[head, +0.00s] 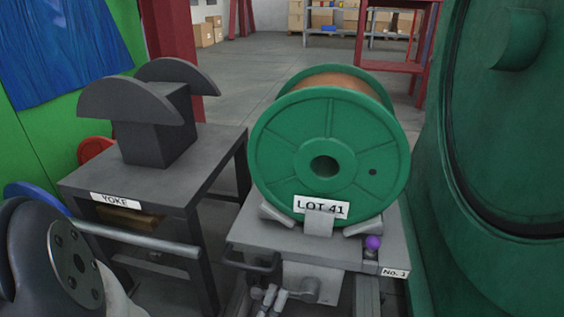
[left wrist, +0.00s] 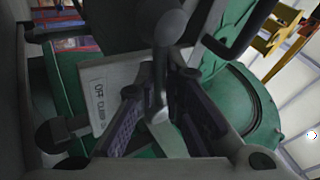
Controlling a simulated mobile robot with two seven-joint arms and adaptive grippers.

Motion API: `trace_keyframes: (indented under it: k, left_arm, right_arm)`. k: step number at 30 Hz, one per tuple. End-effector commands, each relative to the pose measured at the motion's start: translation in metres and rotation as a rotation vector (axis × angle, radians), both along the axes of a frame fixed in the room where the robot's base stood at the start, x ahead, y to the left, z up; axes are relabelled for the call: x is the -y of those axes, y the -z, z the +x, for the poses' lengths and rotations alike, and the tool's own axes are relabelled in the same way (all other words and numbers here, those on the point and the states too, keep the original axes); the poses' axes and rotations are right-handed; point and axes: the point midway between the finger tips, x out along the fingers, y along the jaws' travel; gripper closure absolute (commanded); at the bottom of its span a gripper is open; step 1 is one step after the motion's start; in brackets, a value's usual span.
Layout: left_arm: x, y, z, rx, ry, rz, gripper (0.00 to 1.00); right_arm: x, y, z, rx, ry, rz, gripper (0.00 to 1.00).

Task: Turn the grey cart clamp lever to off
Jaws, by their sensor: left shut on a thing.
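The grey clamp lever (left wrist: 162,62) has a rounded knob and stands between the fingers of my left gripper (left wrist: 157,88) in the left wrist view. The gripper is shut on the lever. Behind it, a pale plate (left wrist: 121,77) carries a label (left wrist: 98,101) with OFF and CLAMP marks. In the head view the grey cart (head: 258,244) bears a green spool (head: 282,150) tagged LOT 41. Light grey parts at the cart's lower front are small there, and I cannot clearly separate lever from fingers. My right gripper is not in view.
A dark table (head: 213,165) marked YOKE stands left of the cart, with a dark yoke (head: 155,135) on it. A large green machine (head: 495,170) closes off the right. A purple knob (head: 373,242) and a black handle (head: 252,264) are on the cart's front.

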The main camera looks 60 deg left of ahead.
Motion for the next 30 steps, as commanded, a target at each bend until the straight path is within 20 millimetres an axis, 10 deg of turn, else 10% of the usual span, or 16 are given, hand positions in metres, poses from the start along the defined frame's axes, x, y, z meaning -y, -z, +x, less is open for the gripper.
trace_keyframes:
  k: [30]
  left_arm:
    - [-0.0001,-0.0016,0.0043,-0.010,0.004,0.009,0.82]
  right_arm:
    - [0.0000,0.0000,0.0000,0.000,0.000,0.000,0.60]
